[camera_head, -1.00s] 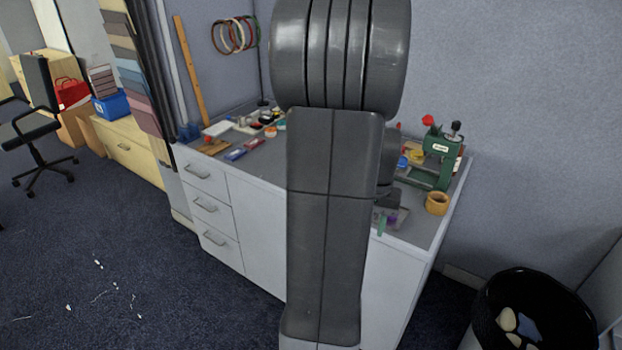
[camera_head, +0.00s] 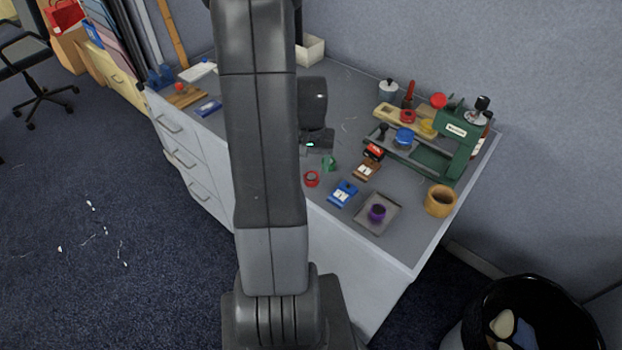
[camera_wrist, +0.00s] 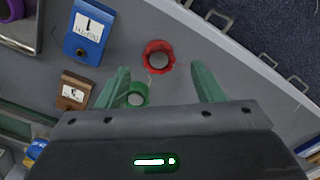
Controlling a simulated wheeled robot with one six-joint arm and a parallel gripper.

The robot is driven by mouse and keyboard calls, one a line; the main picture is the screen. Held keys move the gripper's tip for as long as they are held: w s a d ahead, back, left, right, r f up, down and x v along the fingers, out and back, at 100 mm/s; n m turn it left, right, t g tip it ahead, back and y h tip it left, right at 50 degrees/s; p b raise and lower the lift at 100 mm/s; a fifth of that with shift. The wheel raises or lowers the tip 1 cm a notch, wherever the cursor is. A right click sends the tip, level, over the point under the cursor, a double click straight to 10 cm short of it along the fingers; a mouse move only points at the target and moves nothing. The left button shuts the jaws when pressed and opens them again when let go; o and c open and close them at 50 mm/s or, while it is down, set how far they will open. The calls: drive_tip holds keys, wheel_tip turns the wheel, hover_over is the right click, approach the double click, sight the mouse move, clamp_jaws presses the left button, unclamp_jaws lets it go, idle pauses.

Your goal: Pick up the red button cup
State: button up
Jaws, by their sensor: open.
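The red button cup (camera_head: 311,179) is a small red ring with a grey centre. It stands on the table near its front edge, just right of my arm in the head view. In the wrist view the red cup (camera_wrist: 159,56) lies ahead of the gap between the fingers, slightly left of its middle. My gripper (camera_wrist: 160,80) is open and empty, with green fingers on either side. A green cup (camera_wrist: 136,95) shows close to the left finger; it also shows in the head view (camera_head: 329,163). In the head view my arm hides the fingers.
A green press (camera_head: 447,145) and a tan ring (camera_head: 440,200) are farther right. A black bin (camera_head: 480,315) is on the floor.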

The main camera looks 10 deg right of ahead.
sight(312, 177)
drive_tip(key=shift+w+d+f, duration=0.1)
drive_tip(key=shift+d+f, duration=0.05)
drive_tip(key=shift+f, duration=2.1)
drive_tip(key=shift+c, duration=0.2)
drive_tip(key=c, duration=1)
